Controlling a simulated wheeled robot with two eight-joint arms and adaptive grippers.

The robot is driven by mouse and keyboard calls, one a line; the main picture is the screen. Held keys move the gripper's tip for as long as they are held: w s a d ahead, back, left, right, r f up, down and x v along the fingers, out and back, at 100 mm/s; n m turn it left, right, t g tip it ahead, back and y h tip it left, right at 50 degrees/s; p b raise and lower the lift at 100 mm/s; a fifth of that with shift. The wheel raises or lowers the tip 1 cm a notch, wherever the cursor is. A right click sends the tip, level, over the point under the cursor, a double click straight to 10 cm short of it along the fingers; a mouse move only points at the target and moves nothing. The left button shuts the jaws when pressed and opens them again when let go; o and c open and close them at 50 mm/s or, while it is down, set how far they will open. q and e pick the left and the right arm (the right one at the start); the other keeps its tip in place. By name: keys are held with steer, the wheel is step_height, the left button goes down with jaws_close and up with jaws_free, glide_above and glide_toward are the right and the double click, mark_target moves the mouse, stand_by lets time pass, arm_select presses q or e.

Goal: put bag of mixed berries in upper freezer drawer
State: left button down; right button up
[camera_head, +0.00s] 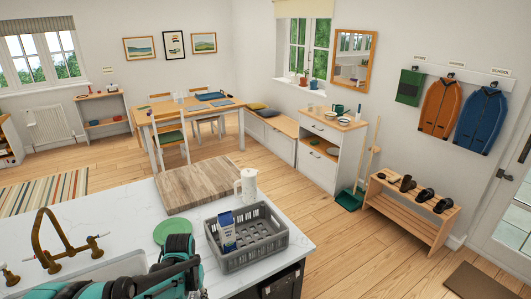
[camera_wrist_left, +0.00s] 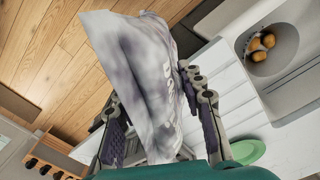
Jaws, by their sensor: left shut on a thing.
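The bag of mixed berries (camera_wrist_left: 140,65) is a whitish, purple-smudged bag with partly readable lettering in the left wrist view. My left gripper (camera_wrist_left: 151,92) is shut on it, with one finger on each side. In the head view my teal left arm comes in at the bottom left, over the counter, and the held bag cannot be clearly made out there. My right gripper is in neither view. No freezer drawer can be made out.
A grey crate (camera_head: 247,257) on the white counter holds a blue-and-white package (camera_head: 227,232). A white jug (camera_head: 248,187), wooden board (camera_head: 197,185) and green plate (camera_head: 172,230) stand nearby. The sink (camera_head: 75,280) is at left. Wooden floor lies open beyond the counter.

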arm_select(q)
steer(key=s+d+f, duration=0.2)
steer(key=s+d, duration=0.1)
steer(key=d, duration=0.1)
step_height(320, 180, down, 18)
steer(key=b, duration=1.8)
steer(key=shift+w+m+b, duration=0.25)
steer(key=shift+m+b, duration=0.05)
